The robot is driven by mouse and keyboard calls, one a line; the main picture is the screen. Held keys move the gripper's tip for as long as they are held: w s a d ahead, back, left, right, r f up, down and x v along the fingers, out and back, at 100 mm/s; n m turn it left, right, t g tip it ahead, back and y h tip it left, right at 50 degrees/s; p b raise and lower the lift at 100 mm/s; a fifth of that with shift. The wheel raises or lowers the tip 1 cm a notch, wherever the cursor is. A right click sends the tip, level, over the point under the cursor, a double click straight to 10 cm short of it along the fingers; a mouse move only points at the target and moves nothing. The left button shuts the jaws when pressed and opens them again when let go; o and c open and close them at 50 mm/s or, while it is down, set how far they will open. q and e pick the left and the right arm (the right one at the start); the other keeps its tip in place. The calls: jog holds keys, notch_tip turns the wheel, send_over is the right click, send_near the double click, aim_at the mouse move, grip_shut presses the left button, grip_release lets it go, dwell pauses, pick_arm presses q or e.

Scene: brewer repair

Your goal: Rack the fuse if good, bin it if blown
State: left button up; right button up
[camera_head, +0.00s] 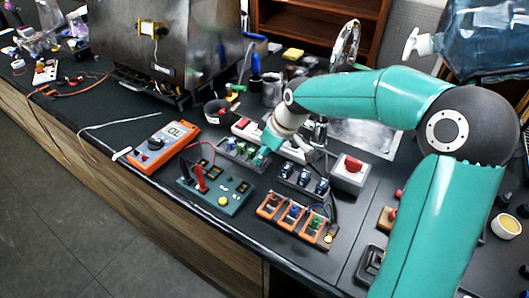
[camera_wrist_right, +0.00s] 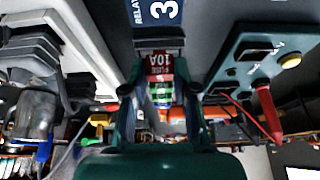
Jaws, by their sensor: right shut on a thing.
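My right gripper (camera_head: 264,152) reaches down over the middle of the bench, above a grey slotted strip (camera_head: 232,150). In the right wrist view its fingers (camera_wrist_right: 160,85) are shut on a fuse (camera_wrist_right: 159,64) with a red end marked 10A; the fingers hide part of its body. The green test board (camera_head: 238,188) with a red probe is nearer the front edge; it also shows in the right wrist view (camera_wrist_right: 225,75). The orange multimeter (camera_head: 163,142) lies to its left, and its display seems to read OL. My left gripper is not in view.
A dark block with blue-topped parts (camera_head: 304,180) and an orange tray (camera_head: 297,218) stand right of the board. A white box with a red button (camera_head: 350,172) is beyond. A dark round bowl (camera_head: 215,112) stands behind the strip. The big metal brewer (camera_head: 165,45) fills the back left.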

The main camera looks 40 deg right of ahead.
jog(key=o, duration=0.9)
jog(key=shift+r, duration=0.1)
jog(key=v, duration=1.1)
jog(key=shift+s+r, duration=0.2)
jog(key=shift+r, duration=0.15)
jog(key=shift+s+d, duration=0.1)
